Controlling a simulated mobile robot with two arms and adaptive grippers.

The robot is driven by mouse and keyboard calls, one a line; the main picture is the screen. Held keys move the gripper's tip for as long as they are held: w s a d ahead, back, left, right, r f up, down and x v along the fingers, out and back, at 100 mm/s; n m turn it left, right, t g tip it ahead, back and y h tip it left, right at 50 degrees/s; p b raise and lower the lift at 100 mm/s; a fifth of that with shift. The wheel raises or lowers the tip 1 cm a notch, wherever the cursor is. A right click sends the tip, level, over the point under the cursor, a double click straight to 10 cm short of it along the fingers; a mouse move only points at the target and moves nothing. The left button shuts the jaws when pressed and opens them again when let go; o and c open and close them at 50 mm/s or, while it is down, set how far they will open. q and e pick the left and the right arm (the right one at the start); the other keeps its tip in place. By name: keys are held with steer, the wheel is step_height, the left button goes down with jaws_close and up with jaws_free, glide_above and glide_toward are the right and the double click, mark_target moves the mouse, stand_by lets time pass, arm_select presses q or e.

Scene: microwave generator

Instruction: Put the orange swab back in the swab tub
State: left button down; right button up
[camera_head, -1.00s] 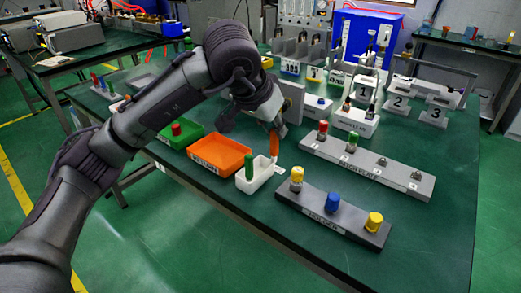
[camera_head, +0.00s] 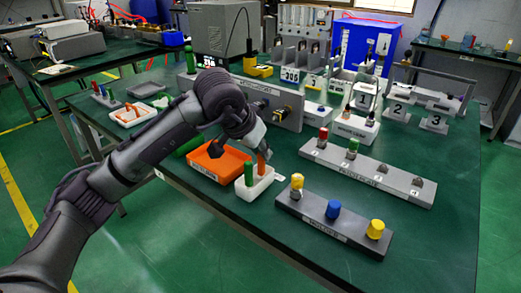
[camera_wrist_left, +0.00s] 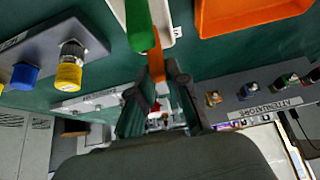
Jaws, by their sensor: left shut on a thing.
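The orange swab (camera_head: 261,164) is held upright in my left gripper (camera_head: 259,150), which is shut on its upper part. It also shows between the fingers in the left wrist view (camera_wrist_left: 155,64). The small white swab tub (camera_head: 250,190) stands on the green table, with a green swab (camera_head: 249,174) upright in it. The orange swab's lower end is over or inside the tub, to the right of the green swab; I cannot tell whether it touches the bottom. In the left wrist view the green swab (camera_wrist_left: 138,22) is close to the orange one. My right gripper is not in view.
An orange tray (camera_head: 216,164) is just left of the tub. A grey holder with yellow and blue capped parts (camera_head: 330,222) is in front on the right. A longer grey rack (camera_head: 370,175) lies behind it. The front left of the table is clear.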

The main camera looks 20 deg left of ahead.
arm_select(q)
steer(key=shift+f, duration=0.15)
steer(key=c, duration=1.2)
jaws_free()
steer(key=shift+o, duration=0.2)
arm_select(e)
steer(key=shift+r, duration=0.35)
arm_select(q)
steer(key=shift+r, duration=0.2)
steer(key=p+v, duration=0.1)
steer(key=v, duration=1.1)
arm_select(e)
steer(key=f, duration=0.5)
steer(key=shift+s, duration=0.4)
